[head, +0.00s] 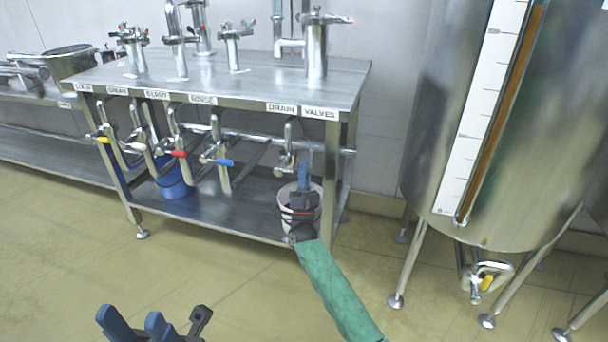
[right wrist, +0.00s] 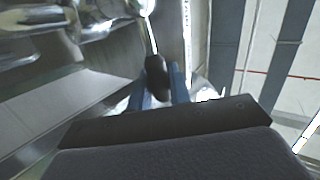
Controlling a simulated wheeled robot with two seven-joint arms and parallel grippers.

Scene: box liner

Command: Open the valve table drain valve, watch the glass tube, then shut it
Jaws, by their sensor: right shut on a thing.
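The valve table (head: 220,84) is a steel bench with a row of valves under its front edge. The valve under the "DRAIN VALVES" labels (head: 289,140) is steel; its handle end is hidden by my right gripper in the head view. My right gripper (head: 304,172) is shut on a black handle grip (right wrist: 157,76), held between the blue fingers in the right wrist view. The glass tube (head: 500,115) runs up the tank beside a white scale, with amber liquid along its visible length; its top is out of frame. My left gripper (head: 136,326) is open and empty, low in front.
A white bucket (head: 287,208) stands on the lower shelf below the right gripper. A blue bucket (head: 174,182) stands further left. Yellow, red and blue handled valves line the table front. The steel tank (head: 430,120) stands right; floor before the table is clear.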

